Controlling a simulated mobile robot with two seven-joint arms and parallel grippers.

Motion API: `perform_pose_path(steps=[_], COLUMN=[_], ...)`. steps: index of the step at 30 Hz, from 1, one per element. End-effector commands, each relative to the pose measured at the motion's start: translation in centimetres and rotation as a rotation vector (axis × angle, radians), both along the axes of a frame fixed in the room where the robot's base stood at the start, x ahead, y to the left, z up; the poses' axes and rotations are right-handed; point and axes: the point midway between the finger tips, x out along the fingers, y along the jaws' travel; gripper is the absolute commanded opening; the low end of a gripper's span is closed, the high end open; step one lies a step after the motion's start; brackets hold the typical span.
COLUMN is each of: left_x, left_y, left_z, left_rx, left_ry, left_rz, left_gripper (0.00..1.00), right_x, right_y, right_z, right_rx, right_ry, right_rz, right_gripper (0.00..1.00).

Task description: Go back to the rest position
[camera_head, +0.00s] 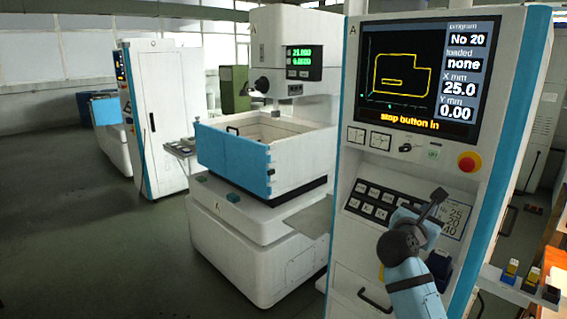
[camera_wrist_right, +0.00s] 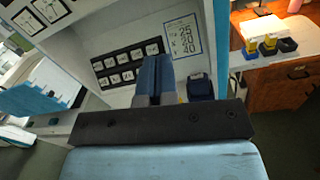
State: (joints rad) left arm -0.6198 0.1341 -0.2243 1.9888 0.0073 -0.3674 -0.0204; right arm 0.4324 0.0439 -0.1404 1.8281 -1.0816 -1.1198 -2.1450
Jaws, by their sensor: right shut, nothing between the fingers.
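My right gripper (camera_head: 437,197) is in front of the control cabinet (camera_head: 340,165), near its sloped key panel (camera_head: 372,199). In the right wrist view its two dark blue fingers (camera_wrist_right: 154,76) are shut together with nothing between them. My left gripper is in neither view. The screen (camera_head: 420,80) reads program No 20, loaded none, X 25.0, Y 0.00 and "stop button in".
A red stop button (camera_head: 469,161) sits above the panel. A small shelf (camera_head: 505,289) with yellow and dark blocks is at the right. The erosion machine (camera_head: 235,250) stands left of the cabinet. Open floor (camera_head: 80,230) lies at the left.

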Motion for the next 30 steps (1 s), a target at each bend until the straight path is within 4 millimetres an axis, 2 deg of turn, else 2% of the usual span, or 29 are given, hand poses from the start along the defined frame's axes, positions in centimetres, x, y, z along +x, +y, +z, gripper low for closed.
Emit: perform_pose_path(steps=[1,3,6,8,9,11,12,14,15,19,21,24,27,30], left_x=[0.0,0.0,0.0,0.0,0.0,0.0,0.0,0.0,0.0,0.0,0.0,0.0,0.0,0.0], left_y=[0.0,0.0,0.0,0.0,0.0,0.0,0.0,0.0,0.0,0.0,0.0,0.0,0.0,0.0], left_z=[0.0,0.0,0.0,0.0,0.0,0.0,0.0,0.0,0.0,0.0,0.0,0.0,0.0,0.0], left_rx=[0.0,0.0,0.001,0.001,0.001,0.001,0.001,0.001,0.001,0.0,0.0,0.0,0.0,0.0], left_ry=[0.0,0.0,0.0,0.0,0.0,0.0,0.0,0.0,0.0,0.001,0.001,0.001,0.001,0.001], left_rz=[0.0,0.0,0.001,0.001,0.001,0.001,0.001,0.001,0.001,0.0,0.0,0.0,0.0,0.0], left_gripper=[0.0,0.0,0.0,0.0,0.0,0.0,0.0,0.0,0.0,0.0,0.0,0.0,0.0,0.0], right_x=[-0.5,-1.5,-3.9,-5.9,-7.5,-10.1,-12.0,-15.2,-17.4,-24.7,-28.1,-31.8,-33.9,-34.7], right_y=[0.8,2.1,4.2,5.6,6.5,7.9,8.8,10.1,11.0,13.5,14.5,15.4,15.9,16.1], right_z=[-4.0,-9.0,-16.1,-20.0,-22.6,-26.1,-28.3,-31.4,-33.2,-37.7,-39.1,-40.3,-40.9,-41.0], right_rx=[0.091,0.265,0.56,0.754,0.889,1.1,1.245,1.466,1.615,2.057,2.245,2.436,2.544,2.587], right_ry=[-0.022,-0.08,-0.155,-0.195,-0.22,-0.256,-0.281,-0.319,-0.345,-0.44,-0.493,-0.562,-0.612,-0.636], right_rz=[0.064,0.156,0.253,0.287,0.298,0.295,0.278,0.23,0.185,-0.038,-0.177,-0.359,-0.482,-0.536], right_gripper=[0.0,0.0,0.0,0.0,0.0,0.0,0.0,0.0,0.0,0.0,0.0,0.0,0.0,0.0])
